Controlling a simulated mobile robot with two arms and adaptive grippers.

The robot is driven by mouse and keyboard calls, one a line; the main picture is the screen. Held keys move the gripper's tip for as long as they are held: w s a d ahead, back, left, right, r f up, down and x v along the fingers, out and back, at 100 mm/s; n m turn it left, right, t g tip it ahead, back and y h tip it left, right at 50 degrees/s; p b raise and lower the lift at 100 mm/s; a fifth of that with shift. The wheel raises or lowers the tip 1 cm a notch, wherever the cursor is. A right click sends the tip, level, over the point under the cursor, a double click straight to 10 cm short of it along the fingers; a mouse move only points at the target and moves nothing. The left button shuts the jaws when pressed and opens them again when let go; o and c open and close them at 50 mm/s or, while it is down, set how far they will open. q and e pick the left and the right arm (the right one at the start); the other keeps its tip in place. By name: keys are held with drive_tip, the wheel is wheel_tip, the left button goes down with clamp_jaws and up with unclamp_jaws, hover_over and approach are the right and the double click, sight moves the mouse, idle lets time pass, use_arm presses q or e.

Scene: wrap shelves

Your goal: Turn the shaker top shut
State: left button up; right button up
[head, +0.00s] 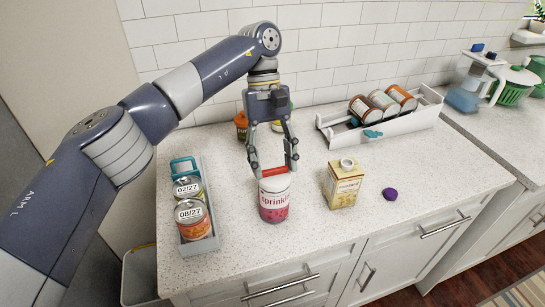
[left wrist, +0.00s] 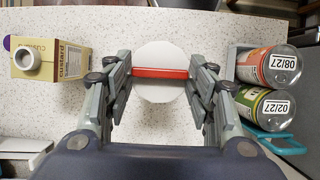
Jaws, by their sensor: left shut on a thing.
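The sprinkle shaker (head: 274,202) stands upright on the counter, with a pink and white label. Its white round top (left wrist: 160,88) shows from above in the left wrist view, with a red raised bar (left wrist: 161,73) across it. My left gripper (head: 272,172) is above the shaker, its fingers on either side of the red bar, shut on it; it also shows in the left wrist view (left wrist: 160,75). Whether the top is fully turned cannot be told. My right gripper is in neither view.
A grey caddy (head: 206,244) with dated cans stands left of the shaker. A white rack (head: 398,131) with cans, and bottles (head: 241,122), stand behind. The counter front is clear.

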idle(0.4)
use_arm(q)
drive_tip(key=o, duration=1.1)
drive_tip(key=shift+v, duration=3.7)
drive_tip(key=shift+w, duration=0.1)
